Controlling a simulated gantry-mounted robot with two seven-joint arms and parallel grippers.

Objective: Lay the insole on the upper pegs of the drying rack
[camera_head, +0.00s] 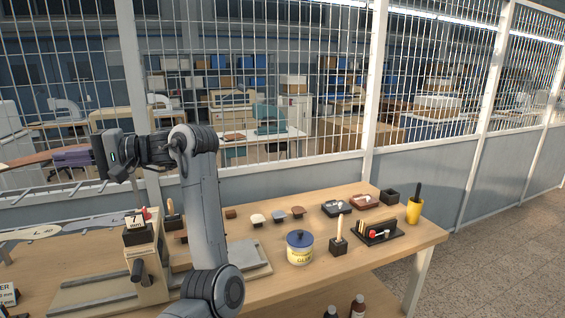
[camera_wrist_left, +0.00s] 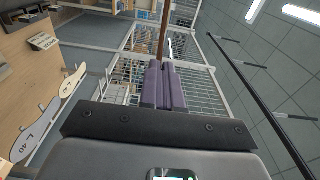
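My left gripper (camera_head: 72,157) is raised at the left of the head view, above the bench's far left side. Its purple fingers are shut on a brown insole (camera_head: 35,160), which sticks out to the left and looks roughly level. In the left wrist view the fingers (camera_wrist_left: 164,86) close on the insole (camera_wrist_left: 162,30), seen edge-on as a thin brown strip. A dark rail with short pegs, apparently the drying rack (camera_wrist_left: 262,98), runs diagonally at the right of the left wrist view, apart from the insole. My right gripper is not in view.
Pale sole templates (camera_head: 32,233) lie at the left of the wooden bench (camera_head: 330,262). A stamping press (camera_head: 146,262) stands in front of my left arm. A glue jar (camera_head: 300,250) and tools stand to the right. A wire mesh fence (camera_head: 260,80) is behind.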

